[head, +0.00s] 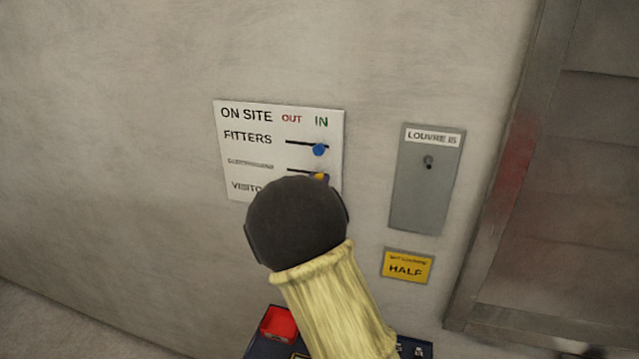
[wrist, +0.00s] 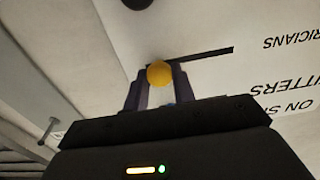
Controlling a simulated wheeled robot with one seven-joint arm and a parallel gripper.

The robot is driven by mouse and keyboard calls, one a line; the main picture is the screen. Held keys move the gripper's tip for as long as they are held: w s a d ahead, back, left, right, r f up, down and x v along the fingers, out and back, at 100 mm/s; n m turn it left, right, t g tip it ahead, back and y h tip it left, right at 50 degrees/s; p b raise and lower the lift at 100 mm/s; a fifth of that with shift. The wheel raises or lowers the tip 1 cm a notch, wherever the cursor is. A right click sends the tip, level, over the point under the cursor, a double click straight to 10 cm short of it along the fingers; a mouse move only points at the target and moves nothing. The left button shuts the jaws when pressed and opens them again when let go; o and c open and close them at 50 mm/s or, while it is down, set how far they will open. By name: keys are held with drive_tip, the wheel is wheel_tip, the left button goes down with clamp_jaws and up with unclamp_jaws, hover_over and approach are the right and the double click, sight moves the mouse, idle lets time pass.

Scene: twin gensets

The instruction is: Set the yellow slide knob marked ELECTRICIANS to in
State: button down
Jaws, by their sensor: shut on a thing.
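The yellow knob (head: 319,176) is at the right end of its slot on the white ON SITE board (head: 228,150), below the IN heading. Its row label is blurred in the head view; the wrist view, upside down, shows "RICIANS" beside its slot. In the wrist view the yellow knob (wrist: 159,73) sits between the two fingers of my gripper (wrist: 158,80), which is shut on it. The bare slot runs away toward the label side. In the head view my wrist hides most of my gripper and the lower board.
The blue FITTERS knob (head: 319,149) is just above, also under IN. A dark knob (wrist: 137,3) shows in the wrist view. To the right are a grey LOUVRE box (head: 420,195) and a yellow HALF sign (head: 407,266). A red square thing (head: 279,323) is below.

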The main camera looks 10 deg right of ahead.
drive_tip(key=shift+d, duration=0.15)
drive_tip(key=c, duration=1.2)
unclamp_jaws()
drive_tip(key=shift+s+d, duration=0.1)
drive_tip(key=shift+s, duration=0.05)
drive_tip(key=shift+o, duration=0.2)
drive_tip(key=b+v, duration=0.5)
drive_tip(key=v, duration=1.2)
drive_tip(key=shift+s+a, duration=0.15)
drive_tip(key=shift+a, duration=0.05)
